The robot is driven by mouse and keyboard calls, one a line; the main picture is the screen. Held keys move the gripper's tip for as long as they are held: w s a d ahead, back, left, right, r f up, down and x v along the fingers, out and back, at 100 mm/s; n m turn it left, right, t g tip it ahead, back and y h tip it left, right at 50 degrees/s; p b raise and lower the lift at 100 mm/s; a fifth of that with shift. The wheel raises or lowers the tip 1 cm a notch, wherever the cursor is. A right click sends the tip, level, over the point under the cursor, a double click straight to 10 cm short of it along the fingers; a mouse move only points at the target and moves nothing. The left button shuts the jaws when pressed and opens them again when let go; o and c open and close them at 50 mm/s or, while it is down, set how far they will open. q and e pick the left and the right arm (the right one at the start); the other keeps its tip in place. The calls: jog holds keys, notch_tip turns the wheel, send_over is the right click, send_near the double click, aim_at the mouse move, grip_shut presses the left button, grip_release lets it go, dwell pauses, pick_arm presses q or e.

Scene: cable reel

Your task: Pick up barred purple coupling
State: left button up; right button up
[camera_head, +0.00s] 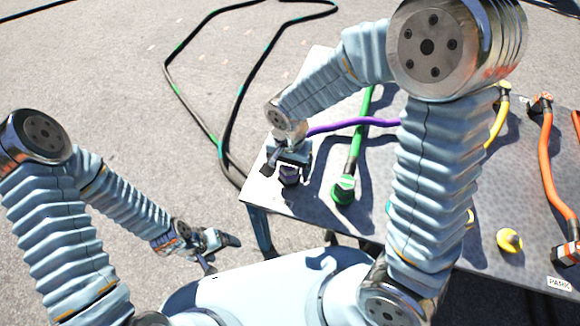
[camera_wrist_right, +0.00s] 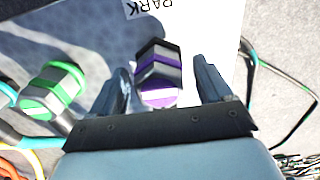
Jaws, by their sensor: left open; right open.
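The barred purple coupling (camera_head: 289,174) is at the left end of the table in the head view, partly hidden under my right gripper (camera_head: 293,157). In the right wrist view the coupling (camera_wrist_right: 158,78) shows purple, black and grey bands and lies between the two open fingers of my right gripper (camera_wrist_right: 163,88), with a gap on each side. A purple cable (camera_head: 350,124) runs right from behind the gripper. My left gripper (camera_head: 225,241) is open and empty, off the table to the left, low over the ground.
A green coupling (camera_head: 343,189) on a green cable stands just right of the purple one; it also shows in the right wrist view (camera_wrist_right: 52,90). Yellow (camera_head: 509,240) and orange (camera_head: 547,150) parts are further right on the metal table (camera_head: 315,205). Loose cables (camera_head: 225,110) lie on the ground.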

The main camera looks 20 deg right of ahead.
jog(key=shift+f, duration=0.2)
jog(key=c, duration=1.3)
